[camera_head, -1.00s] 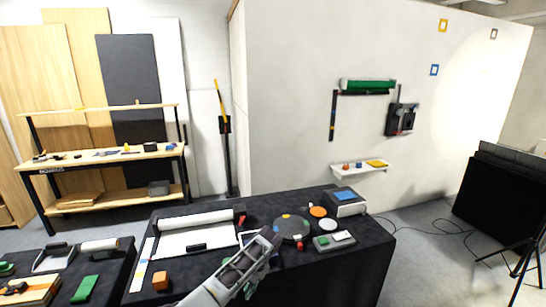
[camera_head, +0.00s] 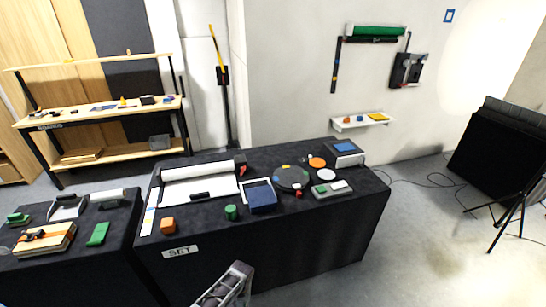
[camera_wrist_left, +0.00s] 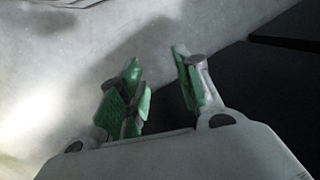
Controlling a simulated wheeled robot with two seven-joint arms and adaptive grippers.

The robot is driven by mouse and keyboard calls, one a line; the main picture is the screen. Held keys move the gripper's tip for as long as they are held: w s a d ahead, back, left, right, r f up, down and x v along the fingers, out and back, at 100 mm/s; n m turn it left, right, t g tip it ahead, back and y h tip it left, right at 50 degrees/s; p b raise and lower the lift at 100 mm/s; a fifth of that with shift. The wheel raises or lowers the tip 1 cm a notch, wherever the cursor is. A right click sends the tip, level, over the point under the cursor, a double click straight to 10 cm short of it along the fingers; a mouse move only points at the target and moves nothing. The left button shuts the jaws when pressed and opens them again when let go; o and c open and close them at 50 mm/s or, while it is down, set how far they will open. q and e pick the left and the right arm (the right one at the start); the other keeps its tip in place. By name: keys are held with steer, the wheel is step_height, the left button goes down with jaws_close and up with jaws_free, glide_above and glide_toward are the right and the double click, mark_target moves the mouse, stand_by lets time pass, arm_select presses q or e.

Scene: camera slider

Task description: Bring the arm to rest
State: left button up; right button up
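In the left wrist view my left gripper (camera_wrist_left: 158,65) is open, its green-padded fingers apart with nothing between them. Pale floor shows beyond the fingers, and a black surface lies to the right. In the head view part of my arm (camera_head: 226,287) shows at the bottom edge, in front of the black-draped table (camera_head: 290,235) and clear of the things on it. Most of that arm is outside the picture. My right gripper is not in view.
A smaller black table (camera_head: 115,260) stands at left, a tripod (camera_head: 508,222) at right. Floor in front of the table is clear.

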arm_select(q)
steer(key=s+a+f+m+h, duration=0.1)
steer(key=s+a+f, duration=0.2)
steer(key=s+f, duration=0.55)
steer(key=s+a+f, duration=0.2)
steer(key=s+f, duration=0.4)
steer(key=s, duration=0.5)
steer(key=s+a+f+t, duration=0.1)
steer(key=s+a+f, duration=0.1)
steer(key=s, duration=0.8)
steer(key=s+a+f+m+t, duration=0.1)
steer(key=s+a, duration=0.4)
steer(key=s, duration=0.6)
steer(key=shift+s+f, duration=0.3)
steer(key=shift+f, duration=0.6)
